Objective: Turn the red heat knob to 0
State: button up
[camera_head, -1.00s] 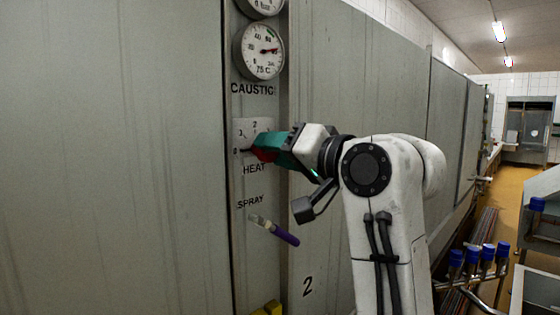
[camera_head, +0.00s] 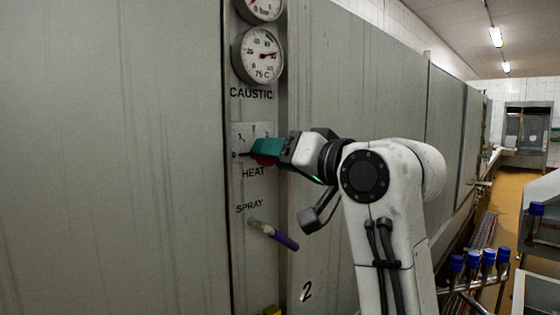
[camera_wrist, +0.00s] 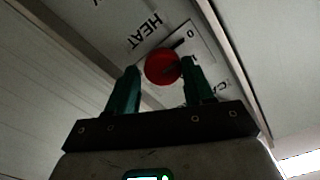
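The red heat knob (camera_wrist: 163,67) sits on a white dial plate marked with numbers, above the word HEAT. In the head view only a red edge of the knob (camera_head: 263,161) shows below my teal finger. A dark pointer mark by the knob lies close to the 0, at the plate's left in the head view. My gripper (camera_head: 254,149) is at the dial. In the wrist view my gripper (camera_wrist: 162,69) has its two green fingers apart, one on each side of the knob, with a small gap visible. Whether the fingertips reach around the knob is unclear.
Above the dial are the CAUSTIC label (camera_head: 251,94) and a round temperature gauge (camera_head: 257,55). Below it a purple-handled SPRAY lever (camera_head: 283,240) sticks out from the panel. A large grey metal wall fills the left. Blue-capped pipes (camera_head: 472,260) stand at lower right.

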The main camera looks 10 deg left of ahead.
jog(key=shift+o, duration=1.4)
jog(key=shift+w+f, duration=0.15)
jog(key=shift+f, duration=0.05)
jog(key=shift+o, duration=0.4)
jog(key=shift+r, duration=0.15)
jog(key=b+v, duration=0.2)
jog(key=v, duration=0.8)
jog(key=shift+s+d+b, duration=0.25)
jog(key=shift+d+b, duration=0.05)
